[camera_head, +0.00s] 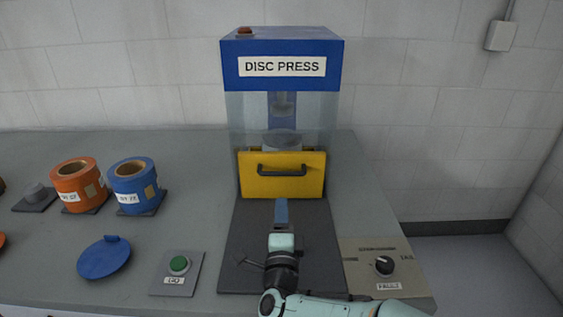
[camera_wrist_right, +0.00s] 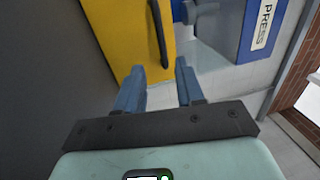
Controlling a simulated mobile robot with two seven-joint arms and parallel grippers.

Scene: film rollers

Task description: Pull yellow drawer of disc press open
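The disc press (camera_head: 325,72) stands at the back, with a blue top and a clear middle. Its yellow drawer (camera_head: 258,187) forms the lower front and looks shut. The drawer's dark bar handle (camera_head: 282,171) runs level across it. My right gripper (camera_head: 281,203) is in front of the drawer, below the handle in the head view. In the right wrist view my right gripper (camera_wrist_right: 159,67) has its two blue fingers apart and empty. There the handle (camera_wrist_right: 157,35) lies beyond and between the fingertips, apart from them, on the yellow drawer (camera_wrist_right: 115,30). My left gripper is out of view.
A dark mat (camera_head: 240,270) lies before the press. Left are a green GO button (camera_head: 179,264), a blue lid (camera_head: 104,258), an orange roll (camera_head: 78,188) and a blue roll (camera_head: 135,187). A FAULT dial panel (camera_head: 384,266) sits right of the mat.

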